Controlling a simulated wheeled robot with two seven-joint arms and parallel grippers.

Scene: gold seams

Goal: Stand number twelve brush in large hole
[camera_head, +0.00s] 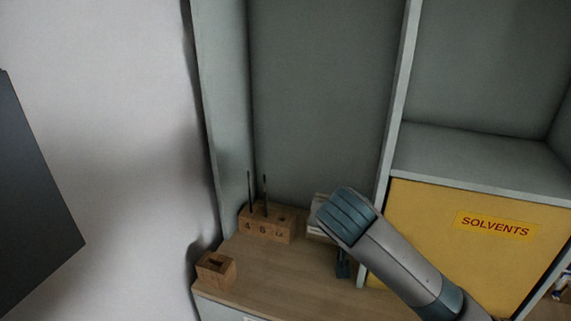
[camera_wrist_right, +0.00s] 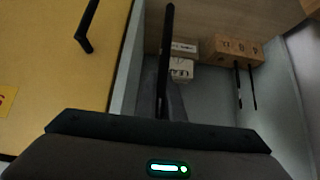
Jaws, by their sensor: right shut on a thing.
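A wooden block (camera_head: 266,226) marked 4, 6 and 12 stands on the wooden shelf; dark brushes (camera_head: 264,190) stand upright in its 4 and 6 holes. The 12 hole looks empty. The block also shows upside down in the wrist view (camera_wrist_right: 236,48). A smaller wooden block (camera_head: 216,269) with one large square hole stands at the shelf's front left. My right gripper (camera_head: 342,267) points down, right of the numbered block, shut on a slim dark thing, seemingly the number twelve brush. In the wrist view, brush and fingers merge into one dark strip. My left gripper is out of view.
A white object (camera_head: 318,220) sits right of the numbered block, partly behind my arm. A grey divider (camera_head: 397,120) and a yellow SOLVENTS door (camera_head: 450,240) stand on the right. The shelf (camera_head: 265,275) between the small block and my gripper is clear.

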